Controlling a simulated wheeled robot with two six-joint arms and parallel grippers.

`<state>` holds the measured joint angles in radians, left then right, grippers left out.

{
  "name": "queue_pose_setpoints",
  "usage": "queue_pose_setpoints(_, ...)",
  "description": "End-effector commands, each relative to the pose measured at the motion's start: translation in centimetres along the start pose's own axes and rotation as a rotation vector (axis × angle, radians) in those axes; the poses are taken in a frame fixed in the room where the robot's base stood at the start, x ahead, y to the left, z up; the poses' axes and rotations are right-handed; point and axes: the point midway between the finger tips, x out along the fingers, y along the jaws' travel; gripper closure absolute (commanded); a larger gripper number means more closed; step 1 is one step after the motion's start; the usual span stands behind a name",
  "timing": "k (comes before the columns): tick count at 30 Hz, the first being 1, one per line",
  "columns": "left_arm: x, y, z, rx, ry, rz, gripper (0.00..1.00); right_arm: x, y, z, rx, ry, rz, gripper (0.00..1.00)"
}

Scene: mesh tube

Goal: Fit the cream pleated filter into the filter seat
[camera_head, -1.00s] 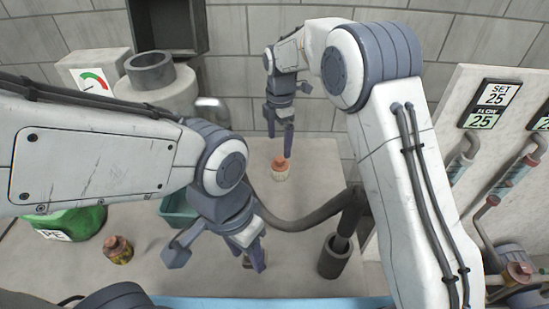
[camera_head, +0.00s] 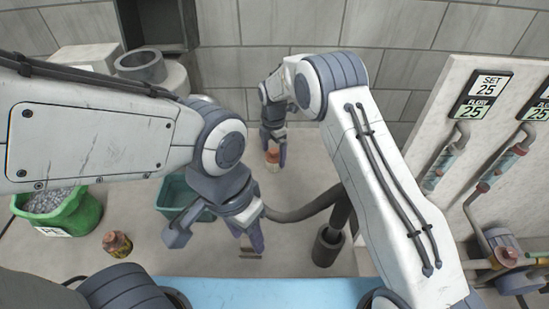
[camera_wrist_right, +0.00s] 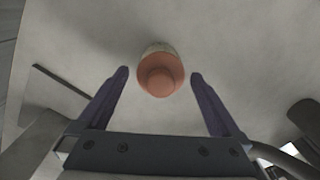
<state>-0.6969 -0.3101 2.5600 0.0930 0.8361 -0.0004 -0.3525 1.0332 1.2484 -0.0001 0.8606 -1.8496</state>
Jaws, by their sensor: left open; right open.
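The cream pleated filter (camera_head: 273,167) stands on the grey bench near the back, with an orange cap on top. Its body is mostly hidden under my right gripper (camera_head: 273,148), whose open fingers are close to it. In the right wrist view the orange cap (camera_wrist_right: 160,77) lies between the two open, empty fingertips, with a gap on each side. My left gripper (camera_head: 248,236) is open and empty over the front middle of the bench. A dark upright cup (camera_head: 327,246) stands right of it; I cannot tell if this is the filter seat.
A teal bin (camera_head: 180,193) sits behind my left gripper. A green tub (camera_head: 85,213) of grey pieces and a small orange-capped jar (camera_head: 117,243) are at left. A thick dark hose (camera_head: 300,213) crosses mid-bench. A pipe panel (camera_head: 470,110) stands at right.

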Motion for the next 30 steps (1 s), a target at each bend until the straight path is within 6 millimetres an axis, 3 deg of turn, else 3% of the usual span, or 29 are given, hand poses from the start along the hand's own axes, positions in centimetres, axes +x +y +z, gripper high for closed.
queue_pose_setpoints(7, 0.0, 0.0, 0.0, 0.000, 0.000, 0.000, 0.52, 0.3, -0.1, 0.1, 0.002, 0.000, 0.001, 0.00)
queue_pose_setpoints(12, 0.0, 0.0, 0.0, 0.000, 0.000, 0.000, 0.52, 0.2, -0.1, 0.2, 0.003, 0.000, 0.001, 0.65)
queue_pose_setpoints(14, 0.0, 0.0, 0.0, 0.000, 0.000, 0.000, 0.52, 0.2, -0.1, 0.2, 0.003, 0.000, 0.001, 0.83)
queue_pose_setpoints(23, 0.1, 0.0, 0.0, 0.000, 0.000, 0.000, 0.52, 0.0, -0.1, 0.2, 0.003, 0.000, 0.002, 0.83)
queue_pose_setpoints(30, 1.1, -0.1, 0.1, 0.000, 0.000, 0.000, 0.52, -2.5, 0.1, 0.2, 0.003, -0.002, 0.007, 0.83)
